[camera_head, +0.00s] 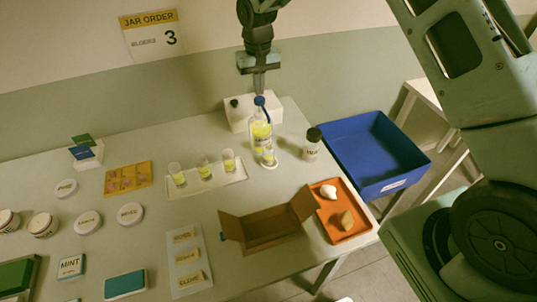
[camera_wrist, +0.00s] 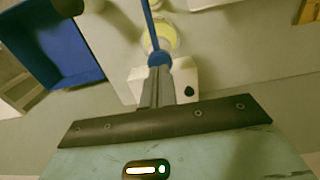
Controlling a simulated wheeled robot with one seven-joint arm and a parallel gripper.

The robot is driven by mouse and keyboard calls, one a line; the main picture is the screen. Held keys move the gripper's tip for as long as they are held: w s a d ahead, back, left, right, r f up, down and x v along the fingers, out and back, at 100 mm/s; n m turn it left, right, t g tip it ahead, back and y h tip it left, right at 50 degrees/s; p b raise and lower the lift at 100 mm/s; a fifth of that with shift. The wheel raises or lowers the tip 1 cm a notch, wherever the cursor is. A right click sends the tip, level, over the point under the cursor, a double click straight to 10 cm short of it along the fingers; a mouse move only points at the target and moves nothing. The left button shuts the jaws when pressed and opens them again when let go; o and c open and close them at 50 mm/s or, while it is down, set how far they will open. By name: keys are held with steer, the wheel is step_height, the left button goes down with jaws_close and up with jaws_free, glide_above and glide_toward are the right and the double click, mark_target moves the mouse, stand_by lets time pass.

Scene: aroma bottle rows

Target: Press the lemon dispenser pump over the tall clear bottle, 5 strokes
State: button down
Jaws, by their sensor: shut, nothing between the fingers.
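The lemon dispenser (camera_head: 260,132) is a clear bottle of yellow liquid with a blue pump head (camera_head: 260,101) and blue spout, at the back of the table. The pump head also shows in the wrist view (camera_wrist: 158,60). My gripper (camera_head: 259,92) points down, shut and empty, with its fingertips right at the top of the pump head; I cannot tell whether they touch. The fingers show in the wrist view (camera_wrist: 159,75), partly covering the pump. The tall clear bottle (camera_head: 268,157) stands in front of the dispenser, below the spout, with some yellow at its bottom.
A white box (camera_head: 237,115) stands behind the dispenser. A white tray (camera_head: 208,186) with three glasses of yellow liquid is to the left. A dark-capped bottle (camera_head: 312,146) and a blue bin (camera_head: 368,150) are to the right. An open cardboard box (camera_head: 268,225) lies in front.

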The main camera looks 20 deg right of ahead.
mark_target(260, 98)
steer(key=shift+f, duration=0.1)
steer(key=shift+f+b, duration=0.85)
steer(key=shift+f, duration=0.55)
steer(key=shift+r, duration=0.1)
steer(key=shift+r+p, duration=0.9)
steer(key=shift+r, duration=0.5)
steer(key=shift+f, duration=0.15)
steer(key=shift+f+b, duration=0.9)
steer(key=shift+f, duration=0.55)
steer(key=shift+r, duration=0.2)
steer(key=shift+r+p, duration=1)
steer(key=shift+r, duration=0.4)
